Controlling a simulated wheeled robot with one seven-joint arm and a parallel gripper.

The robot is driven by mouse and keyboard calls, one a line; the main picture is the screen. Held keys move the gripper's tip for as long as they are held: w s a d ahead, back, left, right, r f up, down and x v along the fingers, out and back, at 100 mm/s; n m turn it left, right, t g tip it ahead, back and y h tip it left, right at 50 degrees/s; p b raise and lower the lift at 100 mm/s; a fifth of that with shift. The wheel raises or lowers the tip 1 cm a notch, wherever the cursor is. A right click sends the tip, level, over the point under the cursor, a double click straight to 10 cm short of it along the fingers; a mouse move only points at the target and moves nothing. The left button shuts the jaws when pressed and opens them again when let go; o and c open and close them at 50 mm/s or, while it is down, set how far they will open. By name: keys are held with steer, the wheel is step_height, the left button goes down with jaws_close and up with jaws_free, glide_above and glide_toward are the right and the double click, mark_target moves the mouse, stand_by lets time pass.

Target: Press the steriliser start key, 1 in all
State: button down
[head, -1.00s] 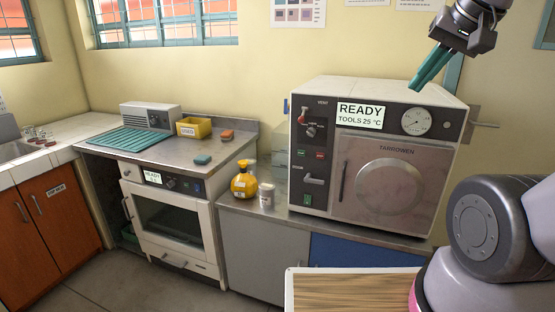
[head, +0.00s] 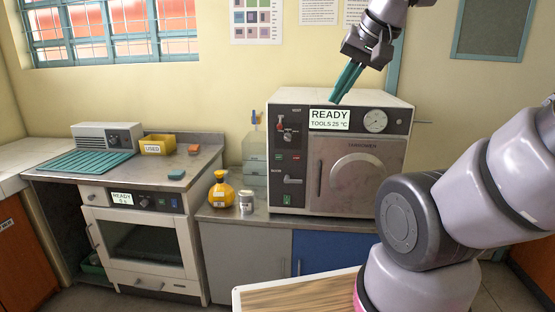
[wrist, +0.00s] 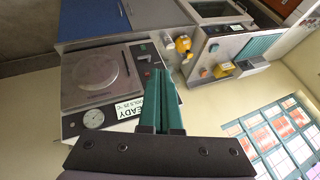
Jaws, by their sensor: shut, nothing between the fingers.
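The steriliser (head: 365,190) is a cream box with a dark front panel, a round-embossed door and a display reading "READY TOOLS 25 °C" (head: 329,119). A small green key (head: 278,157) and a small red key (head: 296,158) sit on its left panel, with a green rocker switch (head: 287,200) lower down. Their labels are too small to read. My gripper (head: 336,98) has teal fingers, shut and empty, pointing down just above the display in the head view.
A yellow flask (head: 220,190) and a small pale jar (head: 246,202) stand on the counter left of the steriliser. Further left is an oven (head: 145,235) reading "READY", with a yellow bin (head: 157,146) on the worktop. The air before the left panel is clear.

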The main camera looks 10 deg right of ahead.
mark_target(280, 160)
steer(key=w+a+f+m+g+y, duration=0.1)
steer(key=w+a+f+m+y, duration=0.45)
steer(key=w+a+m, duration=0.35)
steer(key=w+a+f+m+g+y, duration=0.2)
steer(key=w+a+f+m+y, duration=0.4)
steer(key=w, duration=0.4)
steer(key=w+d+f+m+t+h, duration=0.3)
steer(key=w+d+f+m+t, duration=0.1)
steer(key=w+f+m, duration=0.3)
steer(key=w+d+f+m+t+h, duration=0.3)
steer(key=w+d+f+m+t, duration=0.2)
steer(key=f+m, duration=0.6)
steer(key=w+f+t, duration=0.2)
steer(key=w+f, duration=0.1)
steer(key=shift+d+m, duration=0.15)
steer(key=shift+m, duration=0.15)
steer(key=shift+w+r+h, duration=0.1)
steer(key=shift+h, duration=0.15)
steer(key=shift+w+d, duration=0.45)
steer(key=shift+w, duration=0.95)
steer(key=shift+w+d, duration=0.45)
steer(key=shift+w, duration=0.9)
steer(key=shift+w+d, duration=0.45)
steer(key=shift+w, duration=0.95)
steer(key=shift+w, duration=0.15)
